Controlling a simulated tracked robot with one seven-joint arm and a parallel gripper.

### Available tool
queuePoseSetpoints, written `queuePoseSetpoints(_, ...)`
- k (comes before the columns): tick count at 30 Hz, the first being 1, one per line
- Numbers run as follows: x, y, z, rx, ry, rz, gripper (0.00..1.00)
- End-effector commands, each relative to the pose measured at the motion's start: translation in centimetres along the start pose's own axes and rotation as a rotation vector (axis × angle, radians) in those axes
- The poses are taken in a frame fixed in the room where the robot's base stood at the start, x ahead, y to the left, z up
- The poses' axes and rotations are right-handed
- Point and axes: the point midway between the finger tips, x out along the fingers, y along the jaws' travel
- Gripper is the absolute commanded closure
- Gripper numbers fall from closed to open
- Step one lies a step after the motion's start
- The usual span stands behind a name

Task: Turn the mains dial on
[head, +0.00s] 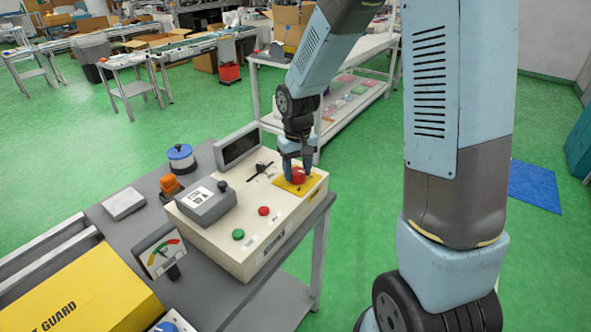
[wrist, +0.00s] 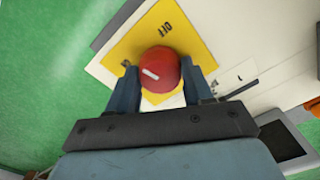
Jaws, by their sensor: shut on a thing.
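The mains dial is a red round knob (head: 298,175) on a yellow plate (head: 312,182) at the right end of the cream control box (head: 240,243). In the wrist view the red knob (wrist: 160,70) has a white mark pointing to its upper left. The yellow plate (wrist: 185,35) shows the word OFF at its upper right; a second label at its left is mostly hidden by a finger. My gripper (head: 296,172) points down over the plate. In the wrist view its two fingers (wrist: 163,88) stand on either side of the knob, shut on it.
The box also carries a red button (head: 264,211), a green button (head: 238,234), a grey unit (head: 207,203) and a dark display (head: 238,147). A gauge (head: 160,252) and a yellow guard (head: 75,295) stand to the left. Green floor lies beyond the table.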

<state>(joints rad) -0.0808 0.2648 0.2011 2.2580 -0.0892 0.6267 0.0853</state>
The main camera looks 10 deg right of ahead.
Motion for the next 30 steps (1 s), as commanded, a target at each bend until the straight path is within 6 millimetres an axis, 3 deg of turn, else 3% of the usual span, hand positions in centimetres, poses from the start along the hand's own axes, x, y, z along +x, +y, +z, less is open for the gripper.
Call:
queuePoseSetpoints(15, -0.13, 0.06, -0.25, -0.410, 0.007, 0.001, 0.80)
queuePoseSetpoints(30, -0.14, 0.01, -0.26, -0.543, 0.007, 0.002, 0.80)
